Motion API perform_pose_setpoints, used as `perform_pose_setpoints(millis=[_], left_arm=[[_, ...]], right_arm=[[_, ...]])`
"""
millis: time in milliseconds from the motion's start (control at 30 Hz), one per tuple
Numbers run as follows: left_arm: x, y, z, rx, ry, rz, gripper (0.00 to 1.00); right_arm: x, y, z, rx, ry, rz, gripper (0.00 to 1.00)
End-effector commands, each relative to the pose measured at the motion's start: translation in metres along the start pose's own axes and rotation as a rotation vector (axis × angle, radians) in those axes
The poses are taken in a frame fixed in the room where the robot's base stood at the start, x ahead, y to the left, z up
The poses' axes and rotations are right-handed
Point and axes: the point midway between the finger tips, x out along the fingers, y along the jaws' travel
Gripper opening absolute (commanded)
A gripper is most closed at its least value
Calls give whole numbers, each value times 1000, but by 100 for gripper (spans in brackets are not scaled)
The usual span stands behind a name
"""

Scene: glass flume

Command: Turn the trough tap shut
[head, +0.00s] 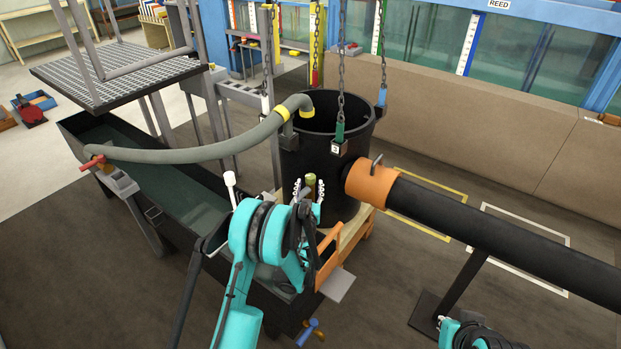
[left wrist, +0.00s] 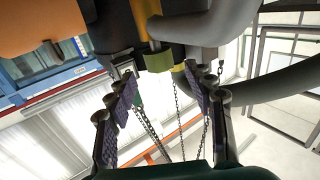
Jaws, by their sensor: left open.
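Two tap-like fittings show by the long trough (head: 150,172) in the head view. One with a red handle (head: 92,163) sits at its far left end, where the grey hose comes down. One with a blue body and orange lever (head: 309,331) sits low at its near end. I cannot tell which is the trough tap. My left gripper (head: 309,190) is open in front of the black drum (head: 325,130). An olive fitting (head: 310,180) shows between its fingers; it also shows beyond the open fingers in the left wrist view (left wrist: 158,60). Contact cannot be told. My right gripper is out of view.
Chains hang around the drum. A grey hose (head: 200,153) arches from the drum to the trough. An orange collar (head: 371,184) and thick black pipe (head: 510,245) extend right from the drum. An orange bracket (head: 329,255) stands close by my left gripper. Floor is open at the lower left.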

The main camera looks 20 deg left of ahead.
Motion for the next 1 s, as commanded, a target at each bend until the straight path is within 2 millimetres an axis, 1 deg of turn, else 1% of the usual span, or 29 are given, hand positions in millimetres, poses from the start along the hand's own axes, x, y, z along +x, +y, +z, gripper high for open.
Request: perform_pose_setpoints(millis=[33,100,200,300,433,667,767,800,867,1000], left_arm=[[10,0,2,0,0,-1,53],[22,0,2,0,0,-1,53],[37,0,2,0,0,0,53],[47,0,2,0,0,0,53],[54,0,0,0,0,0,53],[55,0,0,0,0,0,53],[54,0,0,0,0,0,29],[54,0,0,0,0,0,18],[54,0,0,0,0,0,3],[54,0,0,0,0,0,2]], right_arm=[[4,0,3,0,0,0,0],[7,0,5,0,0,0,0],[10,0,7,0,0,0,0],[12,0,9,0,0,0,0],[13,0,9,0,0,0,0],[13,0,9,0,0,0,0],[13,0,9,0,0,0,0],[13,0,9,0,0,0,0],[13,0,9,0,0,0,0],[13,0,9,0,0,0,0]])
